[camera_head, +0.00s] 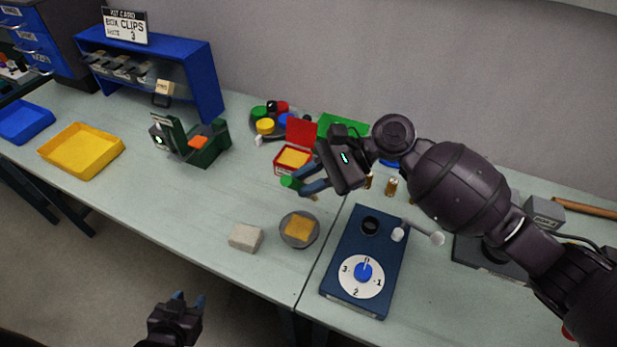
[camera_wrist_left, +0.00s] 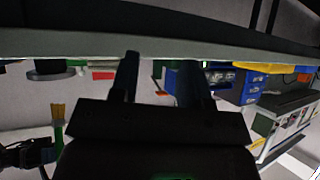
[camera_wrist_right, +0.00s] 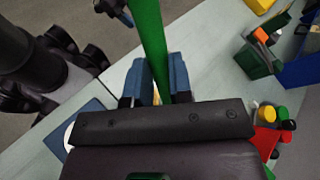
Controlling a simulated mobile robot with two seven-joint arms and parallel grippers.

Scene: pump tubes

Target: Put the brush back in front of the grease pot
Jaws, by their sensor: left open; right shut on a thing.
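The brush has a green handle (camera_wrist_right: 150,40). My right gripper (camera_head: 308,183) is shut on it, above the table. In the left wrist view its yellow bristles (camera_wrist_left: 58,111) show, with the green handle (camera_wrist_left: 58,134) between the right gripper's fingers. In the head view only a green end (camera_head: 289,182) shows clearly beside the fingers. A round grey dish with yellow-orange content (camera_head: 299,230), which looks like the grease pot, stands near the front table edge, below the right gripper in the picture. My left gripper (camera_head: 188,298) is open and empty, off the front edge.
A pale block (camera_head: 245,238) lies left of the dish. A blue dial box (camera_head: 364,262) stands to its right. Behind are an open red box (camera_head: 294,158), a green fixture (camera_head: 193,142) and several coloured caps. A yellow tray (camera_head: 82,151) is at left. The table left of the block is clear.

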